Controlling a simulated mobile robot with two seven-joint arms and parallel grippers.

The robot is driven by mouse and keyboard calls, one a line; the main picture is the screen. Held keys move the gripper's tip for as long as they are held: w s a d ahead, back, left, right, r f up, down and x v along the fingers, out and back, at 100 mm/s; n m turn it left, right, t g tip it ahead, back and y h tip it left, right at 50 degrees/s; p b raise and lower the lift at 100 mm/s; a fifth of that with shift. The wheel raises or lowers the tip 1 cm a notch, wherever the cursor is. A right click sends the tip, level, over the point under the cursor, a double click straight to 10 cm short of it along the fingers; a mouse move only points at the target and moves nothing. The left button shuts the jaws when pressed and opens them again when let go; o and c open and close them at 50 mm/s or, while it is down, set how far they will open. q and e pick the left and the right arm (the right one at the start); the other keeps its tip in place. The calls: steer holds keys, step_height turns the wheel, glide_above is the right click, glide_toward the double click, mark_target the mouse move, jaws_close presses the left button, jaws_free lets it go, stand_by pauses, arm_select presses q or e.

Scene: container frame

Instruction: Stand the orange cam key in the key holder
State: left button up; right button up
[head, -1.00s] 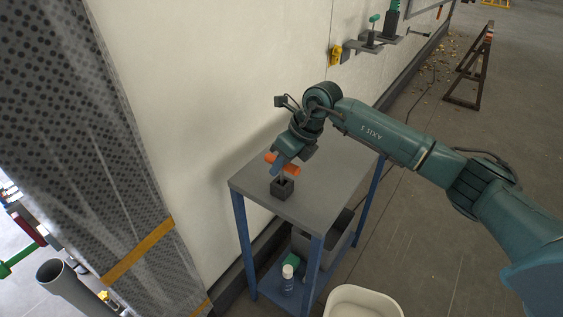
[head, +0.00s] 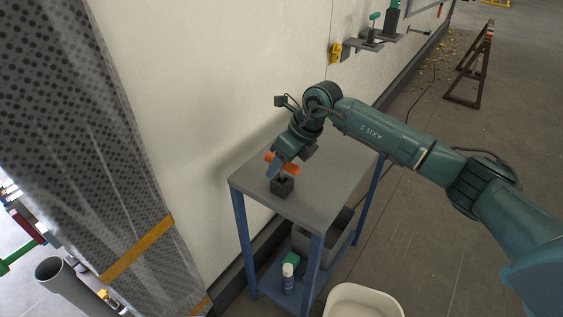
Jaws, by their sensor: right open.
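The orange cam key (head: 292,169) shows as an orange cross handle just above the dark key holder (head: 282,187), a small block on the grey table top. The key looks upright, with its lower end at or in the holder's opening; how deep it sits is too small to tell. My right gripper (head: 277,168) is open around the key's handle, its near finger in front and covering the handle's middle. My left gripper is not in view.
The grey table (head: 322,192) has blue legs and stands against a pale wall. A spray can (head: 288,279) and a dark bin (head: 338,226) are on its lower shelf. A white tub (head: 362,302) stands in front. The table top's right part is clear.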

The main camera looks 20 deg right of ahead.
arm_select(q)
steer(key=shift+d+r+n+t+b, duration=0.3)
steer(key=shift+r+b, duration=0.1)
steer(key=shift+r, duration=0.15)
arm_select(e)
steer(key=v, duration=1.3)
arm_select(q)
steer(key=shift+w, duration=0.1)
arm_select(e)
steer(key=shift+s+d+r, duration=0.1)
arm_select(q)
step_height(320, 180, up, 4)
steer(key=p, duration=0.4)
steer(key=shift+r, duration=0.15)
arm_select(e)
step_height(320, 180, up, 6)
steer(key=shift+f, duration=0.1)
